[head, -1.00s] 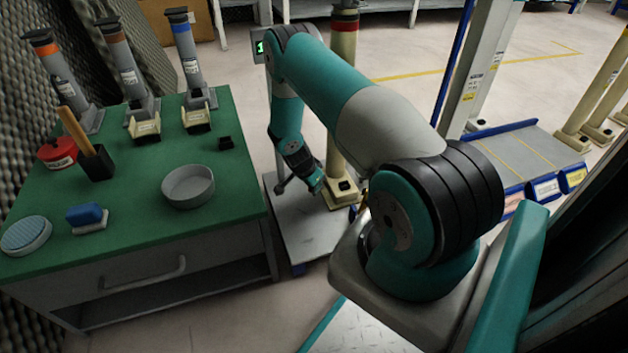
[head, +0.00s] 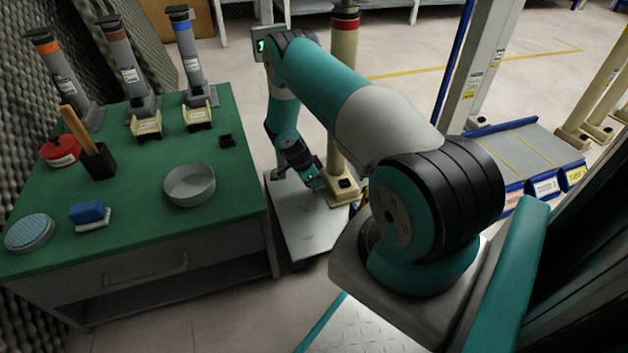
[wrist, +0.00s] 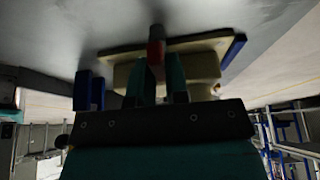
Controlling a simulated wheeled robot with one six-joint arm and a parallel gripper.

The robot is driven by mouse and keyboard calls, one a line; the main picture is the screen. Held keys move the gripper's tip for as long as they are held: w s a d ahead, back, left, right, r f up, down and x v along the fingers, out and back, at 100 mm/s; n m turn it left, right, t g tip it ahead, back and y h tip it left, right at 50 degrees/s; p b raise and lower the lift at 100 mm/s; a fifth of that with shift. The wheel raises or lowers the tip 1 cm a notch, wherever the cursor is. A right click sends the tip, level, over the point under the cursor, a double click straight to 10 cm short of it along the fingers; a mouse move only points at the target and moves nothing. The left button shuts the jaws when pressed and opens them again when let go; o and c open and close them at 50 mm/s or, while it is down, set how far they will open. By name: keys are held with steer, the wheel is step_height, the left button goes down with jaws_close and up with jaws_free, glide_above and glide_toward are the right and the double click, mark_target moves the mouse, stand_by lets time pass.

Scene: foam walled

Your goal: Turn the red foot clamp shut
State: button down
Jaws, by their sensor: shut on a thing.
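The red foot clamp (wrist: 156,47) shows in the wrist view as a small red handle with a dark end, in front of a cream foot base (wrist: 205,62). My gripper (wrist: 158,70) is shut on it, one teal finger on each side. In the head view my gripper (head: 315,184) is low beside the cream base (head: 344,189) of a cream post with a red band (head: 345,22). The red clamp is hidden there behind my gripper. How far the clamp is turned cannot be told.
The post stands on a grey plate (head: 306,228) right of a green-topped bench (head: 130,220). The bench holds a round grey dish (head: 189,186), a blue brush (head: 87,212) and several short posts. A blue-edged platform (head: 530,150) lies to the right.

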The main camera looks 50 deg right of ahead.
steer(key=c, duration=1.1)
jaws_free()
steer(key=shift+p+v, duration=2.1)
steer(key=shift+v, duration=1.65)
